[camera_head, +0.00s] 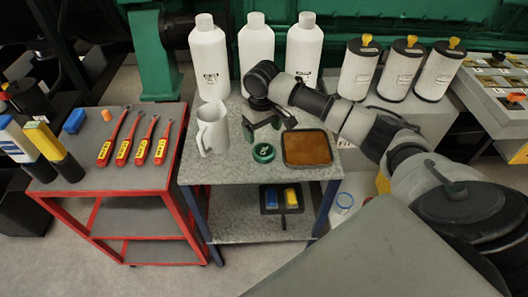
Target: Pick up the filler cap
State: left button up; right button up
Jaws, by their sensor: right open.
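A small round green cap with a dark centre, which looks like the filler cap (263,152), lies on the grey top of the middle table (228,178). It sits between a white jug and a brown-filled tray. My right gripper (268,124) reaches in from the right, over the table just behind the cap. Its jaws are apart, with nothing seen between them, and it does not appear to touch the cap. My left gripper is not in view.
The white jug (212,130) stands left of the cap; the shallow tray (307,148) is close on its right. Tall white bottles (208,58) stand behind. White canisters (359,70) stand at right. The table's front strip is clear.

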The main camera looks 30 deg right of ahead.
aim_at(263, 149)
notch_tip(263, 149, down, 2)
jog(key=shift+s+a+f+p, duration=0.1)
jog(key=shift+s+f+p, duration=0.1)
jog(key=shift+f, duration=1.2)
jog(key=shift+s+a+f+p, duration=0.1)
jog(key=shift+f+p, duration=0.05)
jog(key=shift+f, duration=1.2)
jog(key=shift+c, duration=0.5)
jog(key=c, duration=0.6)
jog(key=shift+w+r, duration=0.1)
jog(key=shift+r, duration=0.05)
